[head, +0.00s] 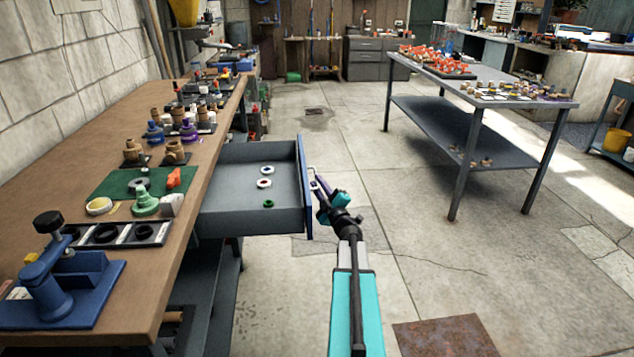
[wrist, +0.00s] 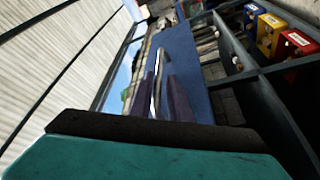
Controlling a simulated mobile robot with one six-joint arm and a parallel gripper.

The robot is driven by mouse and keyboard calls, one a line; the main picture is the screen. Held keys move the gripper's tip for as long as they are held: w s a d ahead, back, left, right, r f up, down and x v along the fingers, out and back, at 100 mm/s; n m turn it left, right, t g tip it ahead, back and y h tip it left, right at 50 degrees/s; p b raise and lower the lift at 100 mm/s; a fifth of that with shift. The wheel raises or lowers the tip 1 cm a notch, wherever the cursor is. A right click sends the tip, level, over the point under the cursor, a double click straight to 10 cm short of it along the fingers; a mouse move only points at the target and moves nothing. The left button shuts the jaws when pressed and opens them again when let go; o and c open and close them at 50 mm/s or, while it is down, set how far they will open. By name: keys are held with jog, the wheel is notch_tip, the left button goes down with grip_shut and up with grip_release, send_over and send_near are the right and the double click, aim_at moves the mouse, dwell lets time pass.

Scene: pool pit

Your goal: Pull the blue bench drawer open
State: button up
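The blue bench drawer stands pulled well out from the left workbench; its blue front (head: 305,180) faces right and its grey inside shows. Two whitish rings (head: 265,183) and a small green ring (head: 268,203) lie in it. My gripper (head: 319,187) is at the drawer front, at the metal handle (head: 312,171). In the wrist view the handle (wrist: 158,80) runs between the two purple fingers (wrist: 159,98), which are close on both sides of it. The blue front (wrist: 195,70) lies beyond the fingers. The exact finger contact is hard to see.
The workbench (head: 130,245) on the left holds a blue press (head: 60,285), a green mat (head: 115,186) and several fittings. A grey metal table (head: 490,85) stands at the right. The concrete floor between them is clear, with a rusty plate (head: 445,337) at the front.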

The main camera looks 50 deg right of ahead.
jog(key=v, duration=1.1)
jog(key=shift+s, duration=0.15)
jog(key=shift+f, duration=0.15)
jog(key=w+a+f+m+g, duration=0.25)
jog(key=a+f, duration=0.35)
jog(key=f, duration=0.3)
jog(key=w+a+f+m+g+y, duration=0.1)
jog(key=w+a+f+m+g, duration=0.1)
jog(key=a+f+g, duration=0.45)
jog(key=w+a+f+m, duration=0.2)
jog(key=a+f, duration=0.2)
jog(key=f, duration=0.6)
jog(key=s+a+f+m+g+y, duration=0.1)
jog(key=s+a+f+g+y, duration=0.2)
jog(key=a+f, duration=0.55)
jog(key=s+a+f+g, duration=0.3)
jog(key=s+a+f, duration=0.35)
jog(key=a, duration=0.25)
jog(key=s+a+f+g+y, duration=0.2)
jog(key=s+a+f+g, duration=0.15)
jog(key=s+a, duration=0.7)
jog(key=s+a+f+g+y, duration=0.15)
jog(key=s+a+g, duration=0.35)
jog(key=s+a, duration=0.55)
notch_tip(320, 180, up, 12)
jog(key=s+p, duration=0.2)
jog(key=p, duration=0.9)
jog(key=shift+d+g+p, duration=0.25)
jog(key=shift+g+p, duration=0.15)
jog(key=shift+g, duration=0.05)
